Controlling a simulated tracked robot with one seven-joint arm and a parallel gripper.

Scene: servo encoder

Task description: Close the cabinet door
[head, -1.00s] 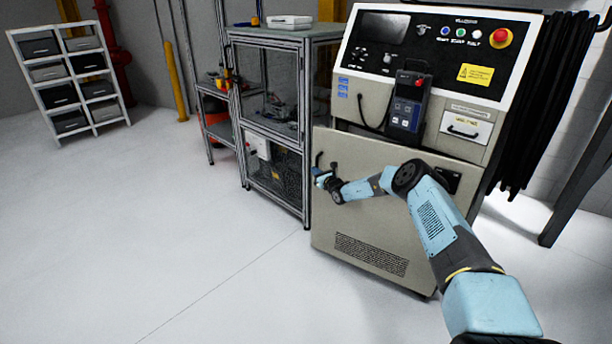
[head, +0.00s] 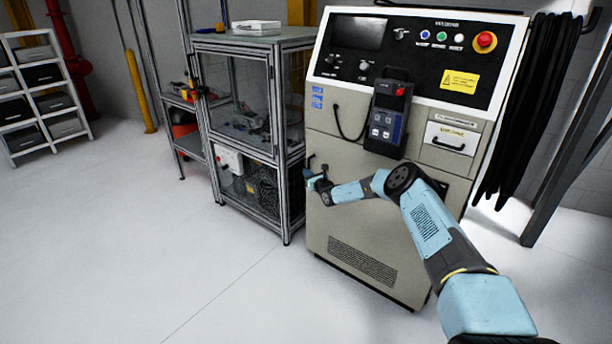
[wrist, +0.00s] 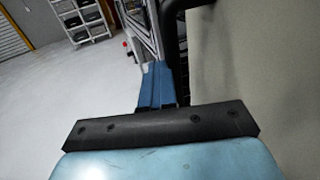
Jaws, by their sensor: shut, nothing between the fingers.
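The cabinet door (head: 362,262) is the beige lower panel with a vent grille on the control cabinet (head: 325,112). Its left edge lines up closely with the cabinet's side, and it looks shut or nearly so; a small gap cannot be ruled out. A dark handle stands at its upper left. My gripper (head: 316,183) is at that left edge beside the handle, its fingers together and empty. In the wrist view, the blue fingers (wrist: 157,85) point along the beige door face (wrist: 255,60), next to the dark handle (wrist: 174,30). Contact with the handle cannot be told.
A metal-framed glazed enclosure (head: 240,130) stands close to the left of the cabinet. A teach pendant (head: 386,118) hangs on the cabinet front above the door. Dark cables (head: 525,110) hang at right. A bin shelf (head: 40,95) is far left. The floor at left is clear.

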